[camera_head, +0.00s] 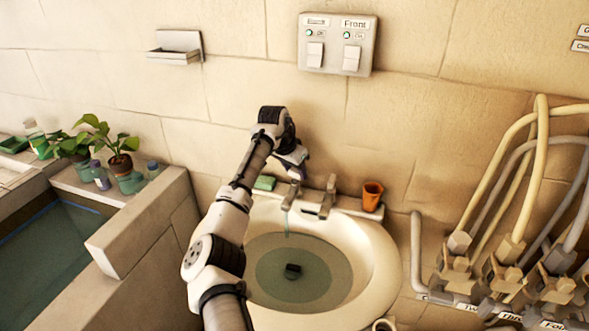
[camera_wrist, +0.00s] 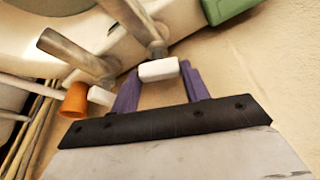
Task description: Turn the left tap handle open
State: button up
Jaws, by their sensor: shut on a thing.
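The white left tap handle (camera_wrist: 158,70) sits between the two purple fingers of my gripper (camera_wrist: 159,73) in the wrist view; the fingers are shut on its ends. The left tap (camera_head: 293,192) juts over the basin (camera_head: 378,262), and a thin stream of water (camera_head: 286,222) falls from its spout. In the head view my gripper (camera_head: 296,173) is above and behind this tap, and it hides the handle. The right tap (camera_head: 327,198) stands beside it, with its own white handle (camera_wrist: 101,95) clear of my fingers.
An orange cup (camera_head: 372,196) stands right of the taps, and a green sponge (camera_head: 264,183) lies left of them. A dark object (camera_head: 292,271) is in the basin's water. Pipes (camera_head: 535,165) crowd the right; potted plants (camera_head: 120,164) stand left. The wall is close behind.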

jog(key=shift+d+n, duration=0.15)
jog(key=shift+n, duration=0.45)
jog(key=n+y, duration=0.1)
jog(key=n, duration=0.2)
jog(key=shift+t+y, duration=0.3)
jog(key=shift+t, duration=0.1)
jog(key=o, duration=1)
jog(key=shift+s, duration=0.1)
jog(key=b+v, duration=0.4)
jog(key=v, duration=1)
jog(key=shift+f, duration=0.1)
